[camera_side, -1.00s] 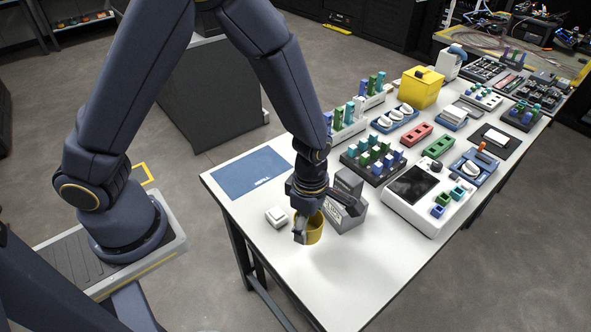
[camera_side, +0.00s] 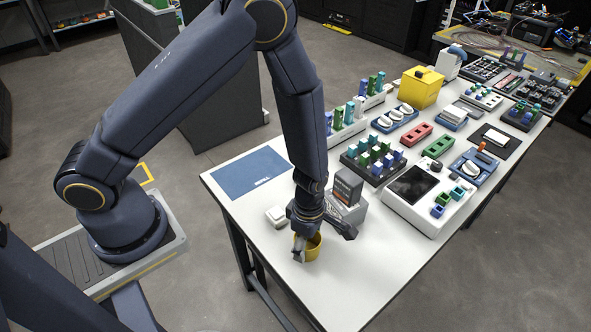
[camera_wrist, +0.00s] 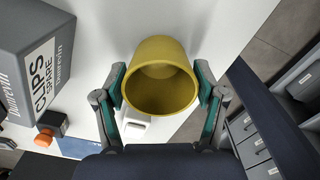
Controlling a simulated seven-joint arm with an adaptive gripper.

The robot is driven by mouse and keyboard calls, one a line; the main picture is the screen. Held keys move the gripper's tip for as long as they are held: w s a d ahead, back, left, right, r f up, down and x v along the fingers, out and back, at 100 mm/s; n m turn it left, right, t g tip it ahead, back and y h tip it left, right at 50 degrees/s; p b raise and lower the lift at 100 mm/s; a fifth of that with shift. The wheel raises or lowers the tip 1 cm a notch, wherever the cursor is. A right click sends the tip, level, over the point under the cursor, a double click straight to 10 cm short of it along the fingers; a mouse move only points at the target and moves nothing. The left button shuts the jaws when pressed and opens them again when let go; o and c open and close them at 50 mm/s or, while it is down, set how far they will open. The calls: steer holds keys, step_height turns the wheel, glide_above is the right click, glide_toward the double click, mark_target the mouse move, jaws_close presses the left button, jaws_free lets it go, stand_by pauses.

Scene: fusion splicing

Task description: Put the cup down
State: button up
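The yellow cup (camera_side: 311,248) is held in my gripper (camera_side: 305,243) over the near left part of the white table. In the wrist view the cup (camera_wrist: 160,78) fills the space between my two fingers, with a teal pad against each side, and its open mouth faces the camera. It is low, close to the table top; I cannot tell whether its base touches. My gripper hides part of the cup in the side view.
A grey clips box (camera_side: 346,192) stands just behind the cup. A small white block (camera_side: 276,215) lies to its left, with a blue mat (camera_side: 250,173) beyond. A white device (camera_side: 420,190) with a dark screen is to the right. The table front (camera_side: 355,275) is clear.

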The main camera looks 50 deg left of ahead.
steer(key=shift+o, duration=1.2)
step_height(320, 180, up, 18)
steer(key=a+r+m+h, duration=0.1)
steer(key=a+m, duration=0.1)
steer(key=m, duration=0.2)
steer(key=s+a+r+m+t, duration=0.2)
steer(key=s+a+r+m, duration=0.3)
steer(key=r+m, duration=0.2)
steer(key=s+a+r+m+t+y, duration=0.1)
steer(key=s+a+r+m+t, duration=0.2)
steer(key=s+a+r+m, duration=0.2)
step_height(320, 180, up, 3)
steer(key=a+m, duration=0.1)
steer(key=m, duration=0.5)
steer(key=shift+r+t, duration=0.15)
steer(key=shift+t, duration=0.15)
